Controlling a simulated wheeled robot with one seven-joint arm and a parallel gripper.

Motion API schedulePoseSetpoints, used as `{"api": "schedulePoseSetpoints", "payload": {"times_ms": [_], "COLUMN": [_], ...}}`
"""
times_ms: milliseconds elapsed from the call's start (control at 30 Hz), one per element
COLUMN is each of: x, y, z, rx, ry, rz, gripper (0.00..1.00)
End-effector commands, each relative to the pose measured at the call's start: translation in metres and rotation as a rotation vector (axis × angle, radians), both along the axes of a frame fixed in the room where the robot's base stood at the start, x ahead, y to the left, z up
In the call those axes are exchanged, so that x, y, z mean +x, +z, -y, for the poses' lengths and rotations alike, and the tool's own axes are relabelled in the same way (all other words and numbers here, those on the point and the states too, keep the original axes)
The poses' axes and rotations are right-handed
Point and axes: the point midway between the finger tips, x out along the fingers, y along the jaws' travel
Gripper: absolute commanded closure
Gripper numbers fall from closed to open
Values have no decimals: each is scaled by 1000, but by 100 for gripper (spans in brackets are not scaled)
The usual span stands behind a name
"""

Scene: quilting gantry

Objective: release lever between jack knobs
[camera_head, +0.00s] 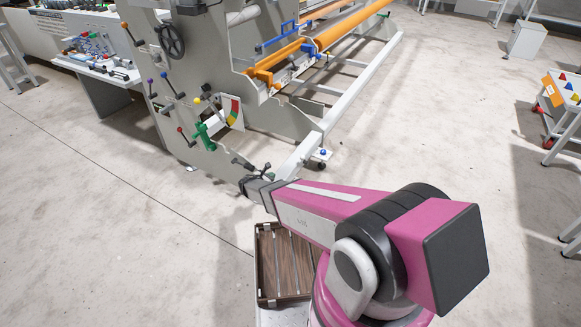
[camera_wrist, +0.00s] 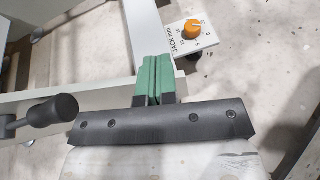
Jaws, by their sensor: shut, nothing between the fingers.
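In the wrist view, my gripper (camera_wrist: 154,72) has its two green fingers pressed together with nothing between them. To its right is a white dial plate (camera_wrist: 181,48) marked "JACK mm", with an orange jack knob (camera_wrist: 192,29) on it. Part of a black round thing shows below the plate. At the left is a black bulb-ended handle (camera_wrist: 54,110) on a dark stem, apart from the fingers. I cannot tell whether it is the release lever or a jack knob. In the head view, small black handles (camera_head: 264,169) show by my arm's end; my fingertips cannot be made out.
The grey machine side plate (camera_head: 178,120) carries several coloured-knob levers and a green handle (camera_head: 205,137). A white floor beam (camera_head: 305,152) runs beside my arm's end. A wooden tray (camera_head: 284,265) is near my base. Open floor lies left and right.

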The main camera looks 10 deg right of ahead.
Motion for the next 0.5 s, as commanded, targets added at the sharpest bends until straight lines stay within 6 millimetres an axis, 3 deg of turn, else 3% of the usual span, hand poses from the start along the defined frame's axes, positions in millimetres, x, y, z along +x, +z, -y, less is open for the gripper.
{"api": "schedulePoseSetpoints", "payload": {"times_ms": [500], "x": [57], "y": [-32], "z": [54], "rx": [1], "ry": [-3], "rz": [1], "gripper": [100]}}
